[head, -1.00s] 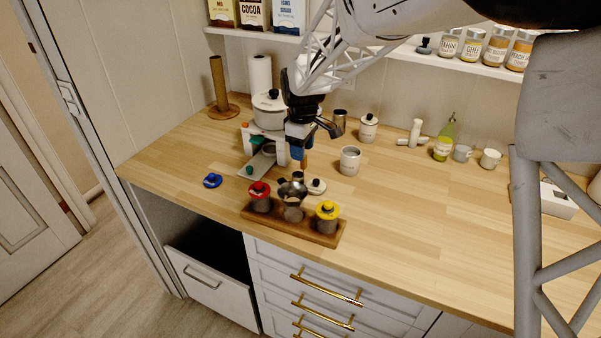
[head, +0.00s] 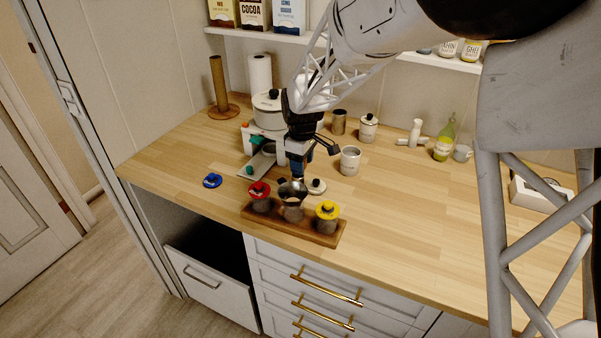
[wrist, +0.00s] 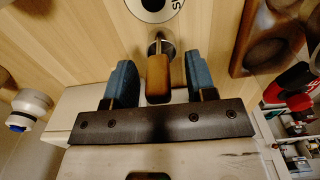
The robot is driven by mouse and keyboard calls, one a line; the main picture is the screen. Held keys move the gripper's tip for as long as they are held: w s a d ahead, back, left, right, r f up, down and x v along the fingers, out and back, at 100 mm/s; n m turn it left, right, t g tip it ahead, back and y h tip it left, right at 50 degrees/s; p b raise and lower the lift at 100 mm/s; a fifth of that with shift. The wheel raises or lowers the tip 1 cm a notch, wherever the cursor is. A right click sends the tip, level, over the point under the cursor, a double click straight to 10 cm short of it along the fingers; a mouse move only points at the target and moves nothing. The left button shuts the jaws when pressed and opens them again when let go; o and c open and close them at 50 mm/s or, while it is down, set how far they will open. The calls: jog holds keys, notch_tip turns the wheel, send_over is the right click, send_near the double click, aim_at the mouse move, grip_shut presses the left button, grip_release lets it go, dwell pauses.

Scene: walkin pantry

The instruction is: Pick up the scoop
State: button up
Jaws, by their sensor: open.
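The scoop (wrist: 158,76) shows in the wrist view as a brown wooden handle with a metal part beyond it. Its handle lies between the two blue fingers of my gripper (wrist: 161,88), with a gap on each side. My gripper is open and not closed on it. In the head view my gripper (head: 297,170) points down just behind the metal funnel (head: 292,190) on the wooden jar tray. There the scoop is mostly hidden by the fingers, and I cannot tell what its far end rests in.
The wooden tray (head: 325,239) holds jars with a red lid (head: 259,190) and a yellow lid (head: 327,210). A pale round lid (head: 316,187) lies right of my gripper. A blue lid (head: 212,181) lies left. The counter's right front is clear.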

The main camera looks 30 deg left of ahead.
grip_shut()
jog(key=shift+r, duration=0.1)
jog(key=shift+r, duration=4.95)
jog(key=shift+w, duration=0.1)
jog(key=w+d+r, duration=0.2)
jog(key=w+d, duration=0.9)
jog(key=shift+w+d+r, duration=0.25)
jog(key=shift+w+d, duration=0.15)
